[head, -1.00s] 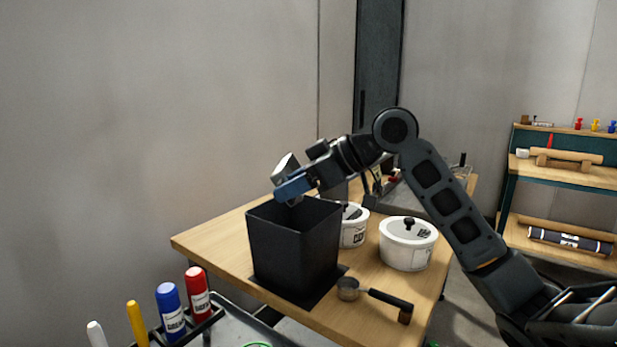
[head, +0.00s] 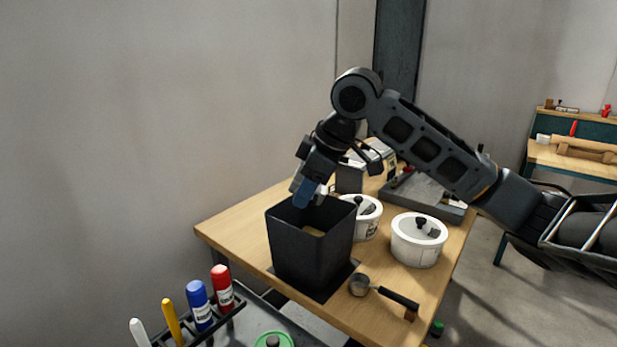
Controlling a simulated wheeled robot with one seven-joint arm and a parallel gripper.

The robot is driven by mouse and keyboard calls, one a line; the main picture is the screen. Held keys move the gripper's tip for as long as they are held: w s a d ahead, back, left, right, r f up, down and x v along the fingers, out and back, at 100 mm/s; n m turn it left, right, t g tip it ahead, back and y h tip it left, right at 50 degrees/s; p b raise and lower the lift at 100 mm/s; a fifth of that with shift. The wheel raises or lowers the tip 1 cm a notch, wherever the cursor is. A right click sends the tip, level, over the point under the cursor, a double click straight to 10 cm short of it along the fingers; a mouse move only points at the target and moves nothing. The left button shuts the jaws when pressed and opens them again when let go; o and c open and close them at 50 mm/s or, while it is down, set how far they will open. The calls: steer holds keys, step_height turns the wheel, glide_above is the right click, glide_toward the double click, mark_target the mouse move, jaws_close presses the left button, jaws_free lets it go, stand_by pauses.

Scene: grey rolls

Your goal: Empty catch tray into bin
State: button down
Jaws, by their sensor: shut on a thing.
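The black square bin (head: 312,250) stands open on the wooden table. Some tan material (head: 313,231) shows inside it. My gripper (head: 304,194), with blue fingers, points down just above the bin's back rim. It is shut on a small grey metal thing, which I take to be the catch tray (head: 296,183). Only slivers of it show beside the fingers, so its contents and exact tilt are hidden.
Two white lidded pots (head: 418,240) stand right of the bin. A scoop with a black handle (head: 385,292) lies in front. A large grey tray (head: 448,208) sits at the back right. Blue and red markers (head: 198,303) stand in a rack at the lower left.

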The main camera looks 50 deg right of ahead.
steer(key=r+g+h+p, duration=0.1)
steer(key=p, duration=0.1)
steer(key=r+g+p, duration=0.1)
steer(key=p, duration=0.2)
steer(key=r+g+h+p, duration=0.1)
steer(key=r+g+p, duration=0.1)
steer(key=p, duration=0.1)
steer(key=shift+w+a+h, duration=0.25)
steer(key=shift+w+h, duration=0.05)
steer(key=shift+w, duration=0.05)
steer(key=shift+s+f, duration=0.1)
stand_by(0.4)
